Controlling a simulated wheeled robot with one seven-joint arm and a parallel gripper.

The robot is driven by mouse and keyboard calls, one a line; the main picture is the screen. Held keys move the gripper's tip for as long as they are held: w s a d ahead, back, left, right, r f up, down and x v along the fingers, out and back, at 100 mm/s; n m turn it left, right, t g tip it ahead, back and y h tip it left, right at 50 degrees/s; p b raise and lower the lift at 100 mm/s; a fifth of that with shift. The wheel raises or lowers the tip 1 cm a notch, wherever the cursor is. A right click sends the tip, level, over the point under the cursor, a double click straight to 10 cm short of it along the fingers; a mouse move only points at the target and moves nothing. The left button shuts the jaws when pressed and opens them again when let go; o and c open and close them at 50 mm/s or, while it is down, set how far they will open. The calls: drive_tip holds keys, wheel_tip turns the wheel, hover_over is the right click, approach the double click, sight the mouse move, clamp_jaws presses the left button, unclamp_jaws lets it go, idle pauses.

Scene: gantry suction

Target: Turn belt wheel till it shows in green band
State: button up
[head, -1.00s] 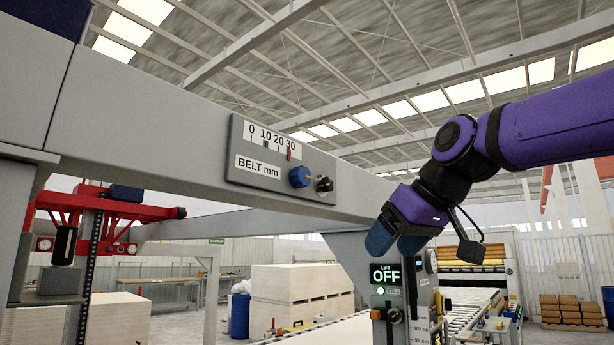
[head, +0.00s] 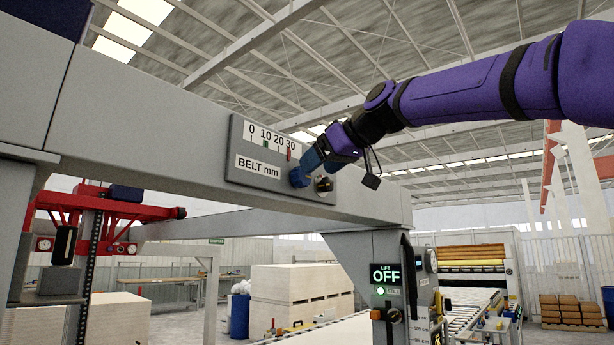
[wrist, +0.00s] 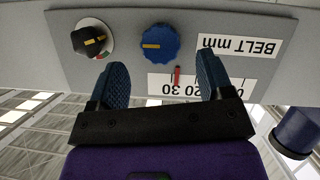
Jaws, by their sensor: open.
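The blue belt wheel (head: 299,177) sits on the grey BELT mm panel on the beam, and it also shows in the wrist view (wrist: 159,44) with a yellow mark. The scale (head: 270,139) above it reads 0 to 30, with a green band (head: 265,143) near 10. The red pointer (head: 289,153) stands near 30, outside the green band; it also shows in the wrist view (wrist: 178,76). My gripper (head: 314,162) is at the panel beside the wheel. In the wrist view its blue fingers (wrist: 162,82) are apart, with the wheel beyond the gap between them, not gripped.
A black knob (head: 324,184) with a yellow mark is right of the wheel, close to my gripper. A red machine (head: 105,208) stands at left. Open air lies below the beam.

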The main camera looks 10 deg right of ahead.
sight(301, 177)
drive_tip(key=x, duration=0.4)
drive_tip(key=shift+w+a+f, duration=0.15)
drive_tip(key=shift+w+a, duration=0.05)
drive_tip(key=shift+w, duration=0.1)
drive_tip(key=c, duration=0.9)
drive_tip(key=shift+c, duration=0.2)
